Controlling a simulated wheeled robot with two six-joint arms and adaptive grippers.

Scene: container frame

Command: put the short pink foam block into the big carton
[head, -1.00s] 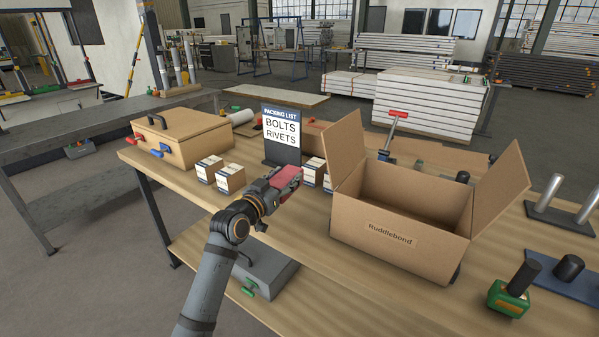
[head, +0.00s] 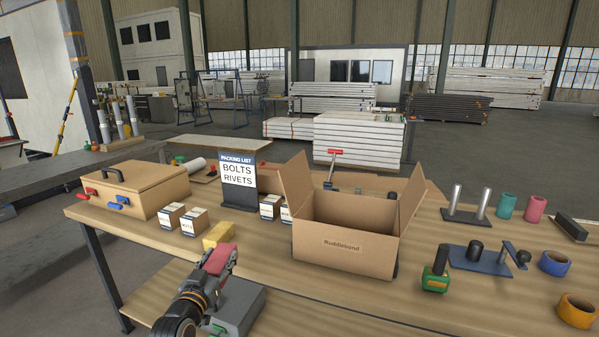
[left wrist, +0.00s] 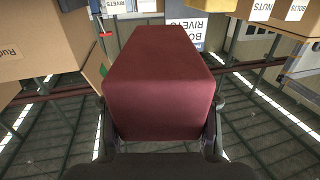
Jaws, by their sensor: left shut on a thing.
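The short pink foam block (head: 219,259) is held between the fingers of my left gripper (head: 213,277), in front of the table's near edge in the head view. The block (left wrist: 160,85) fills the middle of the left wrist view, with a finger on each side. The big carton (head: 343,252), labelled Ruddlebond, stands open on the table to the right of the gripper, with its flaps spread. The part of its inside that shows looks empty; its floor is mostly hidden by the front wall. My right gripper is not in view.
A yellow block (head: 218,235) lies just behind the gripper. Small labelled boxes (head: 194,222) and a packing list sign (head: 238,182) stand left of the carton. A lidded brown case (head: 135,190) is at far left. A green-based tool (head: 436,272) stands right of the carton.

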